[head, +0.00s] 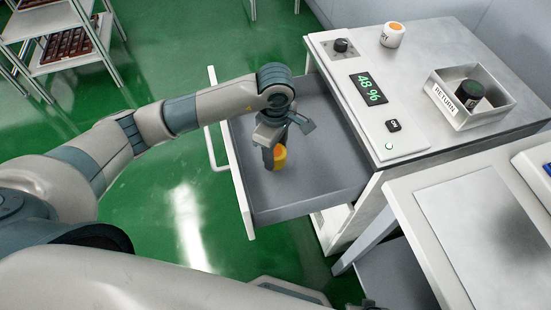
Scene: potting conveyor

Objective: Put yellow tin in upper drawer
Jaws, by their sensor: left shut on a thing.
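The yellow tin (280,155) has an orange top and is partly hidden by my left gripper (273,152). My left gripper is shut on the tin and points down inside the open upper drawer (315,198). The drawer is grey inside, pulled out to the left from the cabinet, with its handle (212,150) at the far left. I cannot tell whether the tin touches the drawer floor. My right gripper is not in view.
On the cabinet top stand a white tin with an orange lid (392,34), a panel with a green display (370,90) and a RETURN tray (478,122) holding a dark tin (468,93). A white table (408,220) stands at the right. A shelf (75,55) stands at the upper left.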

